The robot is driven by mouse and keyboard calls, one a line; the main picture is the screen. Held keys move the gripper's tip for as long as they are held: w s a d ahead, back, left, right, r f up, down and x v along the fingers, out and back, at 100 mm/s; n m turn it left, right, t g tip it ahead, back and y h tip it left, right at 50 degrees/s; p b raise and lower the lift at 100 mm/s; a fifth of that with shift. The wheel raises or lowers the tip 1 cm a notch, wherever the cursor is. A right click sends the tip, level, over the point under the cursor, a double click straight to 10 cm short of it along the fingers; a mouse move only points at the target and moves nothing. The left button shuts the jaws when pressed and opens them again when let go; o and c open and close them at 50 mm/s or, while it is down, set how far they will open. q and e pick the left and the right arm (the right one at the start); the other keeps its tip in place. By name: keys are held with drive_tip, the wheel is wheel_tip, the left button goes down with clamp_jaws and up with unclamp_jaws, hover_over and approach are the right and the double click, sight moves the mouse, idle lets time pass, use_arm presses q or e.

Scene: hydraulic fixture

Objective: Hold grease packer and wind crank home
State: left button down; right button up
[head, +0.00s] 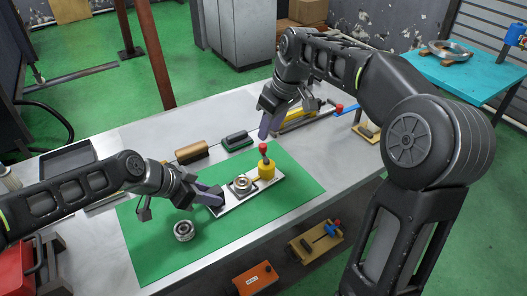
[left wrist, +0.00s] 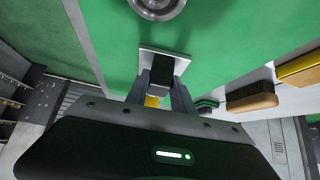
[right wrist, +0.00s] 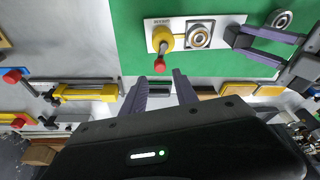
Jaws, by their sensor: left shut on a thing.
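The grease packer is a white base plate (head: 226,205) on the green mat. It carries a metal ring cup (head: 242,184), a yellow post (head: 266,170) and a crank with a red knob (head: 263,148). My left gripper (head: 212,196) is shut on the black block (left wrist: 162,67) at the plate's left end. In the right wrist view the yellow post (right wrist: 163,40), red knob (right wrist: 158,66) and ring cup (right wrist: 199,36) show clearly. My right gripper (head: 266,124) is open and empty, above the table behind the knob; its fingers (right wrist: 161,84) point toward the packer, apart from it.
A loose bearing ring (head: 183,230) lies on the green mat (head: 150,262) left of the packer. A wooden brush (head: 192,152) and a green-black block (head: 236,140) lie behind. A yellow tool (head: 298,117) lies at the back right. The front right of the mat is clear.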

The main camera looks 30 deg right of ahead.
sight(264, 145)
drive_tip(key=shift+f, duration=0.1)
drive_tip(key=shift+x, duration=3.45)
clamp_jaws()
